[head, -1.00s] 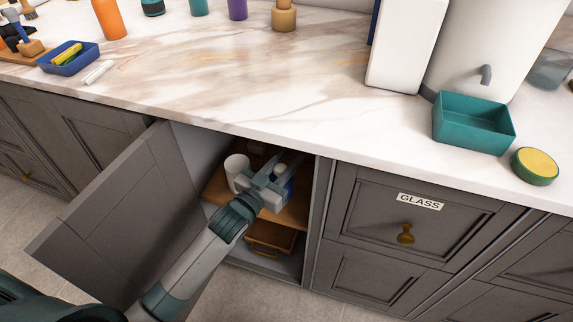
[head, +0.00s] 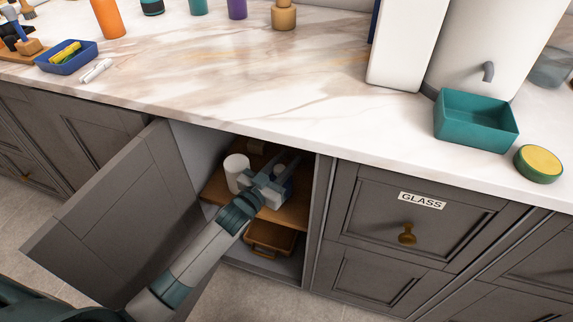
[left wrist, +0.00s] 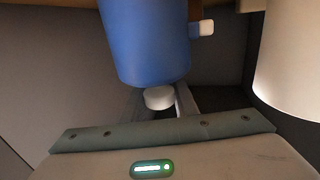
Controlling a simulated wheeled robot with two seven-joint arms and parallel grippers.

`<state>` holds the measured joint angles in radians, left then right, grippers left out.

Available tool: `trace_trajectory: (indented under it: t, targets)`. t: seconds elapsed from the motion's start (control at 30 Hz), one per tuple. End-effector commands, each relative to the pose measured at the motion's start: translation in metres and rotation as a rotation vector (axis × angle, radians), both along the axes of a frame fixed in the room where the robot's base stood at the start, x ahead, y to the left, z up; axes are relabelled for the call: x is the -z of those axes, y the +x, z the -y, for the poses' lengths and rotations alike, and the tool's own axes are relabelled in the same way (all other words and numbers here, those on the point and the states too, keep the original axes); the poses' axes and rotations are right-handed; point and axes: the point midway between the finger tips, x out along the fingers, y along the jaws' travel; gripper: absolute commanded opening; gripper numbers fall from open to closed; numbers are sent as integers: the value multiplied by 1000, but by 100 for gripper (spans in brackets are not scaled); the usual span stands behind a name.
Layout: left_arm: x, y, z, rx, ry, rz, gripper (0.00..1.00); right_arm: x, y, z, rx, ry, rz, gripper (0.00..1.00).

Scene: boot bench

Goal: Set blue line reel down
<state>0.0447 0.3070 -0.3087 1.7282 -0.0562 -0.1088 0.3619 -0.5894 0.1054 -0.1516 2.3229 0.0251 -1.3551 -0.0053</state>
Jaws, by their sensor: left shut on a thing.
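The blue line reel (left wrist: 145,40) is a blue cylinder with a small white piece on its right side and a white knob under it in the left wrist view. In the head view only a little of it shows behind my fingers. My left gripper (head: 277,171) is inside the open cabinet, above the wooden shelf (head: 214,188). It is shut on the reel, with the white knob between its fingers. I cannot tell whether the reel touches the shelf. My right gripper is out of view.
A white cylinder (head: 237,172) stands on the shelf just left of my gripper, and it looms at right in the left wrist view (left wrist: 291,65). A brown bin (head: 270,238) sits below the shelf. The open door (head: 110,225) and marble counter (head: 250,85) bound the opening.

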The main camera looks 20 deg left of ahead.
Motion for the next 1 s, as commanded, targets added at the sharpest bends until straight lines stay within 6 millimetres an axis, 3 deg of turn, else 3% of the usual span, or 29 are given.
trace_trajectory:
  t: [0.1,0.53,0.57,0.63,1.0]
  targets:
    - [10,0,0,0,0,1,0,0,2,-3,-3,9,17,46]
    - [14,0,0,0,-1,2,0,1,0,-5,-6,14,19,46]
    - [15,0,0,0,-1,0,29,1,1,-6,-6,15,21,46]
    - [15,0,0,0,0,0,45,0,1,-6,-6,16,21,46]
    - [13,0,0,0,0,1,45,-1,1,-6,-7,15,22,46]
